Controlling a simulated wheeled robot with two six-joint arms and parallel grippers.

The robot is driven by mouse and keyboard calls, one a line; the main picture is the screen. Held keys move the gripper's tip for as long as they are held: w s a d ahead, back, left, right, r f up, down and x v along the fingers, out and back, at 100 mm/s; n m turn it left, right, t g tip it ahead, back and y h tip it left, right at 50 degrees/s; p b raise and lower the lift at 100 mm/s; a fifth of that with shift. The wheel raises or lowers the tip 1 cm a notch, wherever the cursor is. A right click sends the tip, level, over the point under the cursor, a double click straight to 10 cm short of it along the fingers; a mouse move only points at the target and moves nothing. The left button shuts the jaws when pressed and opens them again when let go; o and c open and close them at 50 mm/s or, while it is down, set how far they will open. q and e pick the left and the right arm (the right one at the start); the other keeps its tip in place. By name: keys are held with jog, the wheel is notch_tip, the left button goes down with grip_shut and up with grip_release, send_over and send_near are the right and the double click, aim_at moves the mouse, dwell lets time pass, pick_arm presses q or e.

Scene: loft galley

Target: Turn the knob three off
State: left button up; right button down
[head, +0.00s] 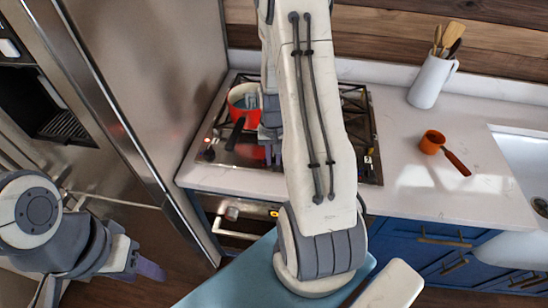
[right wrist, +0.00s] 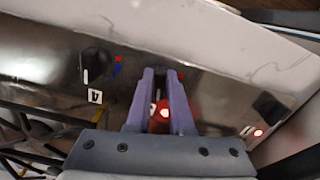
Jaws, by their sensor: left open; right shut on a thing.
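Knob three (right wrist: 161,84), dark and mostly hidden, sits between the purple fingers of my right gripper (right wrist: 161,74) in the right wrist view. My right gripper is shut on it. In the head view my right arm hides this knob and most of the gripper. A black knob (right wrist: 95,60) with the label 4 stands to its left in the wrist view. My left gripper (head: 150,269) is open and empty at the lower left of the head view, away from the stove.
A red pot (head: 240,97) with a dark handle stands on the stove's left side. A second lit red light (right wrist: 258,133) shows on the panel. An orange pan (head: 432,142) and a white utensil jug (head: 428,82) are on the counter to the right. A steel fridge (head: 165,80) borders the left.

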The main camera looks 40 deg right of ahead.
aim_at(272, 161)
jog(key=shift+w+a+m, duration=0.1)
jog(key=shift+w+m, duration=0.05)
jog(key=shift+m, duration=0.95)
jog(key=c, duration=0.8)
grip_release()
notch_tip(272, 161, up, 11)
jog(key=b, duration=0.1)
jog(key=shift+f+b, duration=0.2)
jog(key=shift+b, duration=0.1)
jog(key=shift+a, duration=0.1)
